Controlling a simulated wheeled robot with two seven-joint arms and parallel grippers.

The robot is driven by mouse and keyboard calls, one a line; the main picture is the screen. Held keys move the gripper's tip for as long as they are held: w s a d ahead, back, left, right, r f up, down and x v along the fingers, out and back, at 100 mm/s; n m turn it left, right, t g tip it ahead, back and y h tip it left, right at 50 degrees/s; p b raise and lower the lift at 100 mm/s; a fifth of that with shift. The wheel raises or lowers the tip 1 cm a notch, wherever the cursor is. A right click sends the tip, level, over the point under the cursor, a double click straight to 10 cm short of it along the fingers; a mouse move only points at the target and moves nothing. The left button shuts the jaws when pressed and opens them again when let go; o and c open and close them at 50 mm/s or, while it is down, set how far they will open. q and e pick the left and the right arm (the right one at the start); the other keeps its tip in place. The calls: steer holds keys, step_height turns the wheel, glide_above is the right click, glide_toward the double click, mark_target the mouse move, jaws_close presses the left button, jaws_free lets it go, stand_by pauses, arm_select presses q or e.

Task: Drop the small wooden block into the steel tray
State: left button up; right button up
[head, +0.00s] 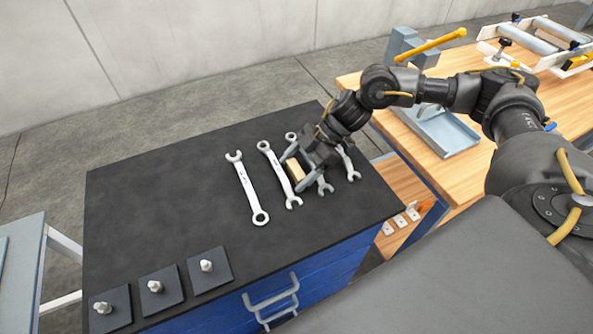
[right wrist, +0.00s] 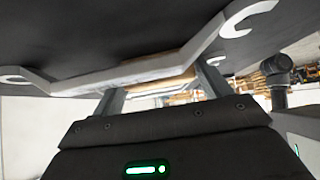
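The small wooden block (head: 295,169) is tan and sits between the fingers of my right gripper (head: 296,170), over the row of wrenches on the black cabinet top. In the right wrist view the block (right wrist: 150,85) spans the gap between the two fingers, and the gripper (right wrist: 160,85) looks shut on it. Whether the block still touches the surface is hard to tell. The steel tray (head: 446,133) lies on the wooden bench to the right, partly hidden by my right arm. My left gripper is not in view.
The black cabinet top (head: 170,180) holds several wrenches, one (head: 247,188) left of the gripper. Bolts on dark plates (head: 156,287) stand at its front left. The wooden bench (head: 465,190) is beyond a gap to the right. A grey fixture with a yellow handle (head: 430,45) stands behind the tray.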

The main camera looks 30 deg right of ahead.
steer(key=c, duration=0.7)
steer(key=shift+r, duration=0.1)
steer(key=shift+r, duration=0.5)
steer(key=s+a+r+p, duration=0.5)
steer(key=s+r+p, duration=0.6)
steer(key=s+r, duration=0.1)
steer(key=shift+s, duration=0.55)
